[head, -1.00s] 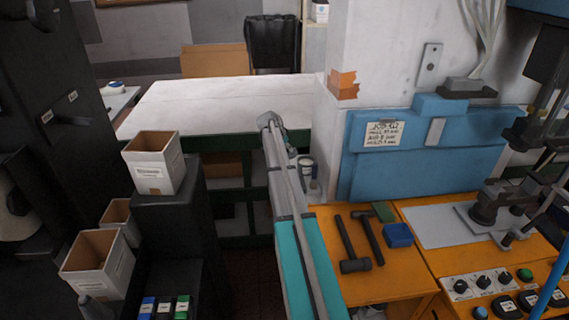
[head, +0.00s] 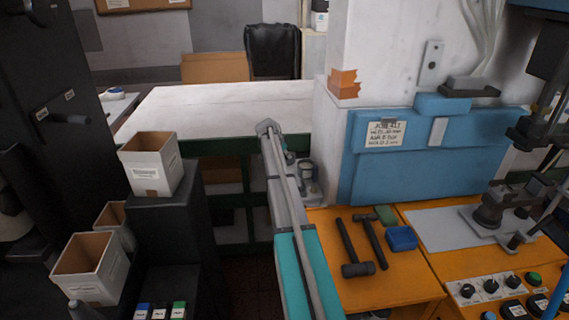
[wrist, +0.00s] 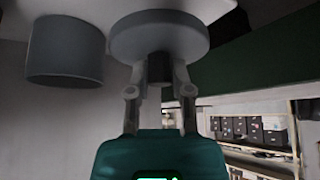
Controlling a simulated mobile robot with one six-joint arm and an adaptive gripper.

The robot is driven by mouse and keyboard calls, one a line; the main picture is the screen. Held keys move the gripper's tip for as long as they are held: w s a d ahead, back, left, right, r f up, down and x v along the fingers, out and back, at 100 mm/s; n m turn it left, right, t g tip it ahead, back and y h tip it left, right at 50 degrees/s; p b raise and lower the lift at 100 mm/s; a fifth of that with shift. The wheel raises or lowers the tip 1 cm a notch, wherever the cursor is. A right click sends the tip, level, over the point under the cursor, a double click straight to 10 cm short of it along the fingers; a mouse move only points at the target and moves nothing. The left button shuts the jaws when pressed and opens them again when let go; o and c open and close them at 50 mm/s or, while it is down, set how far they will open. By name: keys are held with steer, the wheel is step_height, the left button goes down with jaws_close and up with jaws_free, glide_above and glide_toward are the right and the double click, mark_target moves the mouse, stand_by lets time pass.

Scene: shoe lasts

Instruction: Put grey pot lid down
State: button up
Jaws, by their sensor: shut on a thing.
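In the wrist view my gripper (wrist: 159,88) is shut on the dark knob of the grey pot lid (wrist: 158,36). The lid is a flat, round grey disc, seen beyond the fingertips. A grey cylinder (wrist: 65,52) is left of the lid in that view, with a narrow gap between them. A pale surface lies at the top of the picture, close to the lid; I cannot tell whether they touch. In the head view my arm reaches away toward the white-topped table, and I cannot make out the lid or fingers there.
The white-topped table (head: 215,108) has a wide bare top. A white pillar (head: 385,60) and blue machine panel (head: 430,160) stand to the right. Open boxes (head: 152,165) stand at the left. Two hammers (head: 355,250) and a blue tray (head: 401,238) lie on the orange bench (head: 340,290).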

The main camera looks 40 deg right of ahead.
steer(key=shift+w+d+f+b, duration=0.15)
steer(key=shift+w+f+b, duration=0.15)
steer(key=shift+f, duration=0.2)
steer(key=shift+f+b, duration=1.4)
steer(key=shift+f, duration=0.15)
steer(key=o, duration=0.8)
steer(key=shift+r, duration=0.2)
steer(key=p+v, duration=0.3)
steer(key=shift+s+r, duration=0.1)
steer(key=shift+r, duration=0.3)
steer(key=p+v, duration=0.7)
steer(key=v, duration=0.1)
steer(key=shift+a, duration=0.25)
